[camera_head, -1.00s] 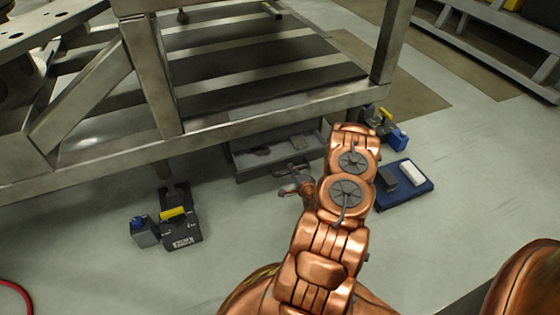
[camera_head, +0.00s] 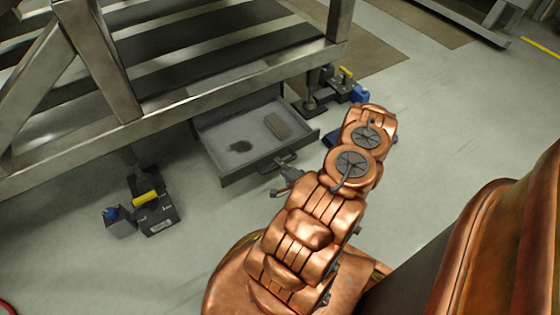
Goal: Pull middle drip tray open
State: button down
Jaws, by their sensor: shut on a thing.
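The drip tray (camera_head: 236,174) is a shallow grey drawer under the metal frame. It stands well out from the frame, with its inside in view. The fingertips are small in the view, and the exact grip is hard to make out. My copper arm reaches in from the lower right.
The steel frame (camera_head: 185,105) spans above the tray, with a leg at left. A black and yellow device (camera_head: 155,213) and small box (camera_head: 119,222) stand on the floor at left. Another device with blue parts (camera_head: 345,90) is right of the tray.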

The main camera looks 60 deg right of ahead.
jog(key=shift+d, duration=0.1)
jog(key=c, duration=1.1)
grip_release()
jog(key=shift+s, duration=0.1)
jog(key=v, duration=1.2)
